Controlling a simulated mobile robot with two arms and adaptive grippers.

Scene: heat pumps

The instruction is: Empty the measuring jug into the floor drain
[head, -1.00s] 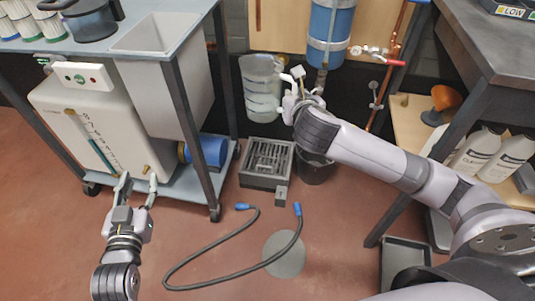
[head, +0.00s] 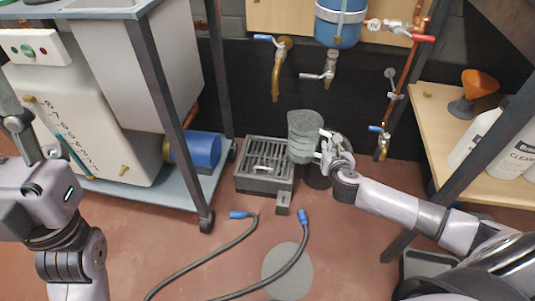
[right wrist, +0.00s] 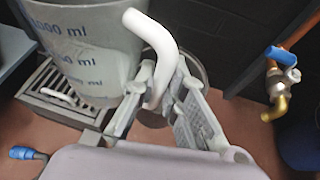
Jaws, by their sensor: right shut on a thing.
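The translucent measuring jug (head: 304,140) hangs roughly upright in the middle of the head view, overlapping the right edge of the floor drain (head: 240,184). My right gripper (head: 326,150) is shut on its handle, from the jug's right side. In the right wrist view the jug (right wrist: 85,40) shows blue ml marks, and its white handle (right wrist: 150,45) runs between my fingers (right wrist: 160,105). The slotted drain grate (right wrist: 45,88) lies beyond and below it. I cannot tell the liquid level. My left gripper (head: 36,140) is empty at the far left, its fingers apart.
A dark bucket (head: 317,177) stands right of the drain, partly hidden. A hose (head: 205,262) with blue ends lies in front. Brass taps (head: 277,75) and copper pipes hang above. A wheeled trolley (head: 160,205) stands left, a wooden shelf (head: 440,125) right.

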